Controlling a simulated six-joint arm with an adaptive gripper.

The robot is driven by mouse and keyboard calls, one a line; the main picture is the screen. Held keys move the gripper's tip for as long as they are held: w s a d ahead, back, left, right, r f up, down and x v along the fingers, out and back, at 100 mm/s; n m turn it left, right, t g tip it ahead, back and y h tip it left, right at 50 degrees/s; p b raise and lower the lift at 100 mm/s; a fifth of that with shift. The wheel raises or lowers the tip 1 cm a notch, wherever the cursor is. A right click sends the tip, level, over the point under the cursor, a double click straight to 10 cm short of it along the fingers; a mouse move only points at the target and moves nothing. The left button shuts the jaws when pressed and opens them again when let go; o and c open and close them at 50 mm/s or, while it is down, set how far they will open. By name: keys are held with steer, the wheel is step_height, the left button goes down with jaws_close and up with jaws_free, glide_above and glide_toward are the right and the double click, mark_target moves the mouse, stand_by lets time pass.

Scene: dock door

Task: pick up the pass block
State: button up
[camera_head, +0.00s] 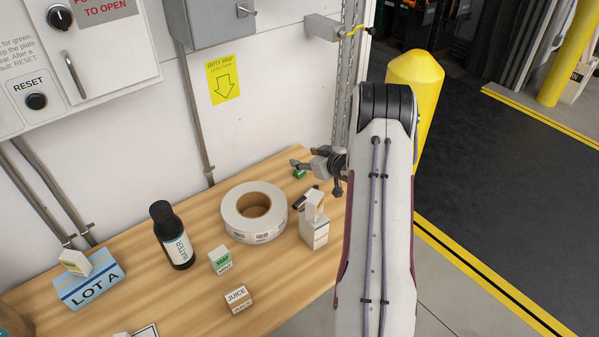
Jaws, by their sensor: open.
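No block with a readable PASS label shows. A small green object (299,174) lies on the table's far side, just below one finger of my gripper; its face is too small to read, so I cannot tell if it is the pass block. My gripper (316,176) is open, with its fingers spread above the table's far right part, and nothing shows between them. A white block with a green label (221,261) sits mid-table; its wording is hard to read.
A label roll (254,224), a white carton (314,232) and a dark object (307,197) are near my gripper. The wall rises behind the table.

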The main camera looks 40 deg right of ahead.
steer(key=y, duration=0.1)
glide_toward(299, 171)
steer(key=w, duration=0.1)
steer(key=w+f, duration=0.1)
steer(key=shift+w+f+t, duration=0.2)
steer(key=shift+w+t, duration=0.05)
steer(key=shift+t, duration=0.05)
steer(key=shift+x, duration=1.35)
steer(key=shift+w+d+f, duration=0.1)
steer(key=shift+d+x, duration=0.15)
steer(key=shift+x, duration=1.05)
steer(key=shift+d+x, duration=0.15)
steer(key=shift+x, duration=1.1)
steer(key=c, duration=1)
